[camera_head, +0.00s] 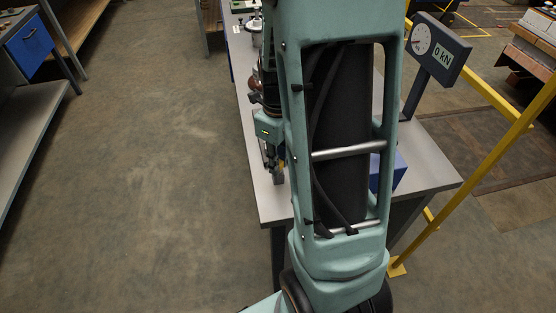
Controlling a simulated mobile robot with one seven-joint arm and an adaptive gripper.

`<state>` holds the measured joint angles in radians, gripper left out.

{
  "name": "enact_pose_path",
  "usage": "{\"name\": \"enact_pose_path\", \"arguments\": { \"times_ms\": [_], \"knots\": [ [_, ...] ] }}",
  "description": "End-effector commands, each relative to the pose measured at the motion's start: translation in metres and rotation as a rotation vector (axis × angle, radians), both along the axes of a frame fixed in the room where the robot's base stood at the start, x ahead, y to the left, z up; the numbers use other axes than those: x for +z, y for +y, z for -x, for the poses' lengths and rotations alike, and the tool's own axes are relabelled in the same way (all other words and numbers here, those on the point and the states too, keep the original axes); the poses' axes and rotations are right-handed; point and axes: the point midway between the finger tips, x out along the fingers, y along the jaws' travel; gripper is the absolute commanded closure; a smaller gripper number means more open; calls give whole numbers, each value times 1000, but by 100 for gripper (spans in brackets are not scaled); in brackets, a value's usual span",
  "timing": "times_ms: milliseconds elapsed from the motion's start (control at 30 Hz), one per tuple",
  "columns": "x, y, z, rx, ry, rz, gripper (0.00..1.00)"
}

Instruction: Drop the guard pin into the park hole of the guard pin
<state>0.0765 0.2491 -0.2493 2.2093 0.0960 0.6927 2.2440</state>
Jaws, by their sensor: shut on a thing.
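My gripper (275,172) is small and dark at the left edge of the grey table (425,165), pointing down just beneath my teal wrist. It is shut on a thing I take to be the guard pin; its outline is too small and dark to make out. A small yellow patch shows beside the fingers, and I cannot tell what it belongs to. The park hole cannot be made out; my arm covers much of the table. I cannot tell the gap between the fingertips and the tabletop.
A gauge reading 0 kN (438,48) stands on a post at the table's right. A blue box (389,171) shows partly behind my arm. A brown insulator (253,84) stands farther back on the left edge. A yellow rail (487,160) runs to the right. Open floor lies left.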

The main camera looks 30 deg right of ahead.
Motion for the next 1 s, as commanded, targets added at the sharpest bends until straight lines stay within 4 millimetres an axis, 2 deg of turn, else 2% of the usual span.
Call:
{"name": "enact_pose_path", "arguments": {
  "times_ms": [167, 200, 367, 733, 867, 1000],
  "knots": [
    [-5, 0, 0, 0, 0, 0, 100],
    [-5, 0, 0, 0, 0, 0, 81],
    [-4, 0, 0, 0, 0, 0, 64],
    [1, 0, -1, 1, -1, 0, 63],
    [19, 0, -2, 1, -6, 0, 63],
    [49, 0, -2, 2, -6, 1, 63]
  ]
}}
